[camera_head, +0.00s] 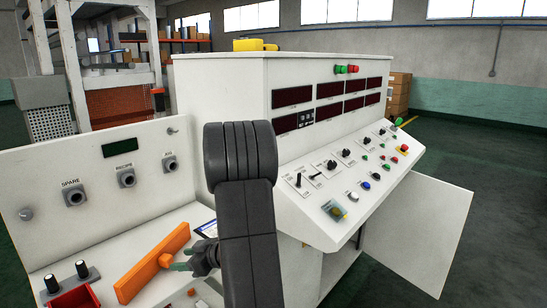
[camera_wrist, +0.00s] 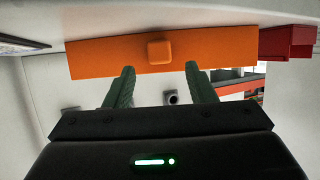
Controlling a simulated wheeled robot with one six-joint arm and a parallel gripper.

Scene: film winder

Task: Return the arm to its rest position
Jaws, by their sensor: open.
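My arm (camera_head: 242,215) reaches down in front of the console in the head view. My gripper (camera_head: 176,266) is at its lower end, over the left desk, beside a long orange bar (camera_head: 140,280) with a small block-shaped orange knob (camera_head: 165,261). In the wrist view my gripper (camera_wrist: 158,70) has its two green fingers apart, with nothing held between them. The orange bar (camera_wrist: 100,58) lies across the view just beyond the fingertips, and its knob (camera_wrist: 159,51) is centred between them. I cannot tell whether a finger touches the bar.
The white control console (camera_head: 225,90) stands close behind and right of my arm. A slanted button panel (camera_head: 350,180) and an open white door (camera_head: 425,230) are on the right. A red tray (camera_head: 75,298) and two black knobs (camera_head: 66,277) are at lower left. Floor at right is clear.

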